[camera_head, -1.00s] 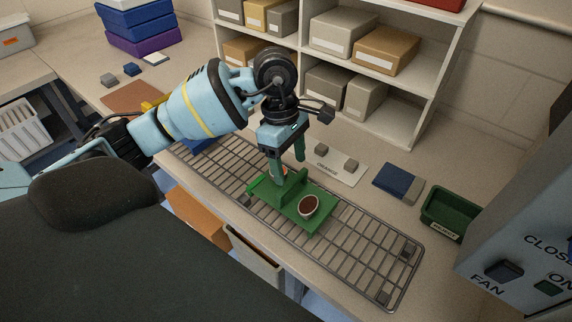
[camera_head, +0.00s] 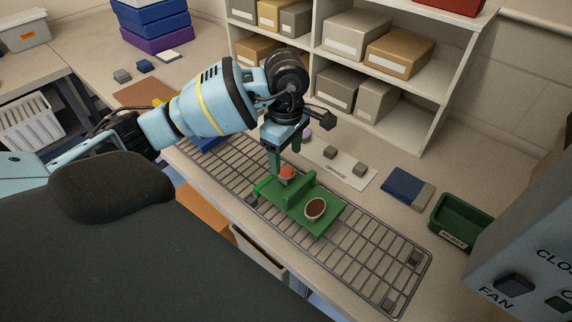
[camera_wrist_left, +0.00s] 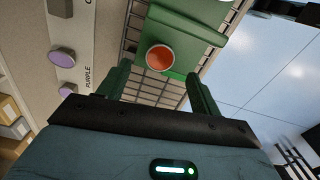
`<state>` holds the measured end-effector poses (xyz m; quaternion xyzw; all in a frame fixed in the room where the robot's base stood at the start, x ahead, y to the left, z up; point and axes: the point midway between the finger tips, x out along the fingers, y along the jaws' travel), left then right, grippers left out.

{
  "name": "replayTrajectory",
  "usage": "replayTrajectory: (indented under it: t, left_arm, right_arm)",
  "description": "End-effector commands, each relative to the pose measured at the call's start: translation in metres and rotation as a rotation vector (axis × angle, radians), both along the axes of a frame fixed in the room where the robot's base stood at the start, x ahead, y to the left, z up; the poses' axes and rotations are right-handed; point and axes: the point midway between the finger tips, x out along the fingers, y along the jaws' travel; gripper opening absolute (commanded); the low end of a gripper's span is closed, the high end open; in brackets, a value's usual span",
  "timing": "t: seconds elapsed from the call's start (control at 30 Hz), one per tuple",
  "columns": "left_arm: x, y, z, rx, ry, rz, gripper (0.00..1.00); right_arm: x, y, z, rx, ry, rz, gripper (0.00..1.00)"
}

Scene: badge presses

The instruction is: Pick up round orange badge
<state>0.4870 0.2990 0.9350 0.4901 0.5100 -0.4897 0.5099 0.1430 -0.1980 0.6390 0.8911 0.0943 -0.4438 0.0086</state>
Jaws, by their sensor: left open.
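The round orange badge (camera_head: 287,172) with a pale rim sits at the far end of a green fixture (camera_head: 326,222). In the left wrist view the badge (camera_wrist_left: 160,58) lies ahead of the fingertips, roughly centred between them. My left gripper (camera_head: 286,157) is open and empty, its fingers pointing down just above and behind the badge. It also shows in the wrist view (camera_wrist_left: 158,77) with its green fingers apart. A brown-filled round cup (camera_head: 315,208) sits in the fixture's near part, past an upright green divider (camera_head: 300,188). My right gripper is not in view.
The fixture rests on a wire rack (camera_head: 370,250). Behind are an ORANGE-labelled card (camera_head: 350,177) with grey blocks, a blue-grey pad (camera_head: 405,187) and a green bin (camera_head: 458,222). A shelf of boxes (camera_head: 375,112) stands behind; a FAN control box (camera_head: 525,262) is at right.

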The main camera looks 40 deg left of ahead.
Motion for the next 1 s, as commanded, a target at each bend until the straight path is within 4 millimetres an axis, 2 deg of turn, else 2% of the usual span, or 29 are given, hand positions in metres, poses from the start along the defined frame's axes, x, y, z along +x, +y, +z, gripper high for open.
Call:
replayTrajectory:
  t: [0.13, 0.3, 1.0]
  left_arm:
    - [-0.001, -0.001, -0.022, -0.001, 0.002, 0.002, 0.65]
    - [0.000, -0.001, -0.035, 0.000, 0.000, 0.001, 0.65]
    - [0.000, -0.001, -0.040, 0.000, 0.000, 0.000, 0.65]
  right_arm:
    - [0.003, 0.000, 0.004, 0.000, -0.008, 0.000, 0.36]
    - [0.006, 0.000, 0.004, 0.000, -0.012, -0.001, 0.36]
    - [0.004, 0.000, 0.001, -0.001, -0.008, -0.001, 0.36]
